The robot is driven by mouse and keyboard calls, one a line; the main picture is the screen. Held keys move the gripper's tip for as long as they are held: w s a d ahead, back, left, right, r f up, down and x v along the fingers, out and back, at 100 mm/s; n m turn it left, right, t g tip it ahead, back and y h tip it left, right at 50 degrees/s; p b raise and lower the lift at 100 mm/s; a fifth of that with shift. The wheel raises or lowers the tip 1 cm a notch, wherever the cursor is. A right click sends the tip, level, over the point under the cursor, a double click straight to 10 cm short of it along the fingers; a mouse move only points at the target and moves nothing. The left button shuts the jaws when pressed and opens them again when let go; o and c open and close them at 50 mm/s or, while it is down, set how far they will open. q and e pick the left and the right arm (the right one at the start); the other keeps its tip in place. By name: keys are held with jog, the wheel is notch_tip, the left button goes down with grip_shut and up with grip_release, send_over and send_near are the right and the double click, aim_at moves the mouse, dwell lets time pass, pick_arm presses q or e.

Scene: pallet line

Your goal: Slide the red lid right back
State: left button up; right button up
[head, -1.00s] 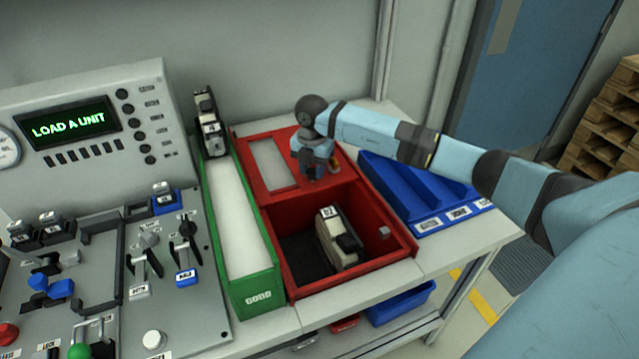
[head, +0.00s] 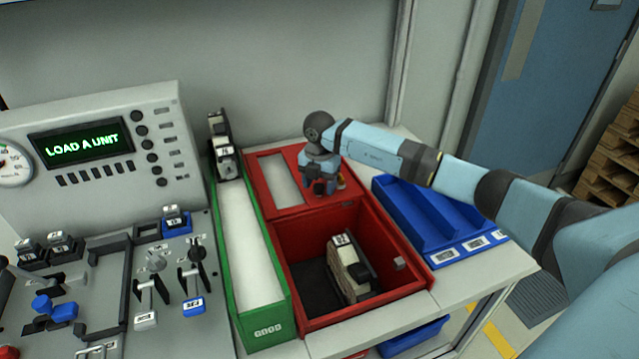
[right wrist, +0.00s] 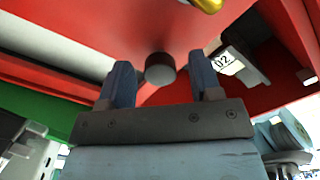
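The red lid (head: 263,176) lies over the back part of the red box and has a pale window panel in it. The front part of the red box (head: 368,310) is open, and a cream and black unit (head: 349,268) stands inside. My right gripper (head: 322,190) points down over the right side of the lid and mostly hides that part. In the right wrist view, its two fingers (right wrist: 161,85) are apart, with a dark round knob (right wrist: 160,68) between them. Gaps show on both sides of the knob. My left gripper is out of view.
A green tray (head: 268,329) marked GOOD stands left of the red box, with another unit (head: 222,145) at its back end. A blue tray (head: 428,222) stands on the right, under my right arm. A control panel (head: 85,148) reading LOAD A UNIT is at left.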

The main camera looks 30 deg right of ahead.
notch_tip(320, 180, up, 14)
dwell(0.6)
jog(key=shift+f, duration=0.15)
dwell(0.3)
